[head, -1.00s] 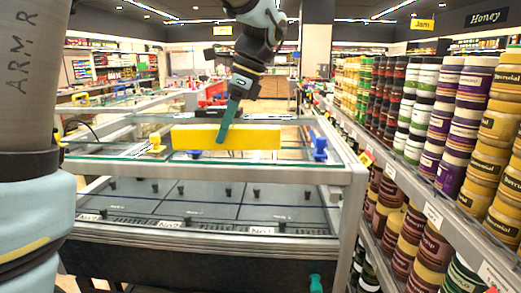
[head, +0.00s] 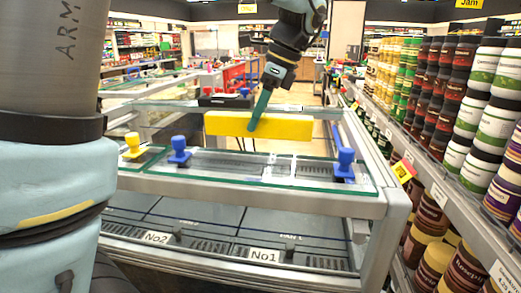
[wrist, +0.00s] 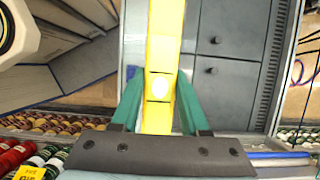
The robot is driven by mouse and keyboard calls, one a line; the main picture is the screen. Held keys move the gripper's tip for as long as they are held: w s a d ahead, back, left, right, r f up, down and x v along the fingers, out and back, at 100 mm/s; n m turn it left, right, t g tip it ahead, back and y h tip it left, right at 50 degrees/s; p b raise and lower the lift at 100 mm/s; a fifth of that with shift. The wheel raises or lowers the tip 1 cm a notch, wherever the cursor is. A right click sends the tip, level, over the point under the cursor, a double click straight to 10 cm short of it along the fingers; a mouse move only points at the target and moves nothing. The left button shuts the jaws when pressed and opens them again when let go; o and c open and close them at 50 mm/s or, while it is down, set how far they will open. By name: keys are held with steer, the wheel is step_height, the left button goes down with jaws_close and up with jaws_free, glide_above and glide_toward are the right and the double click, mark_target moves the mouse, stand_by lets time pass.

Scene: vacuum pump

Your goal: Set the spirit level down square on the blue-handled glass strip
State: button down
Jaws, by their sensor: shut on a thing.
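The spirit level (head: 290,127) is a long yellow bar. My gripper (head: 253,125) is shut on it near its middle and holds it roughly level in the air. In the wrist view, the teal fingers of my gripper (wrist: 160,105) press both sides of the level (wrist: 163,40), around its white round spot. The blue-handled glass strip (head: 262,168) lies on top of the case, with a blue knob at its left (head: 178,150) and right (head: 346,163) ends. In the head view, the level appears above and behind the strip. I cannot tell the gap between them.
A yellow-handled glass strip (head: 130,158) lies to the left on the case (head: 300,203). A dark object (head: 224,101) sits behind the level. Shelves of stacked jars (head: 480,110) line the right side, close to the case.

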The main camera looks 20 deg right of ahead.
mark_target(271, 115)
steer(key=shift+f+p, duration=0.4)
steer(key=shift+f, duration=3.2)
steer(key=shift+f, duration=0.1)
steer(key=shift+c, duration=2)
jaws_free()
steer(key=b+v, duration=0.1)
steer(key=v, duration=1.1)
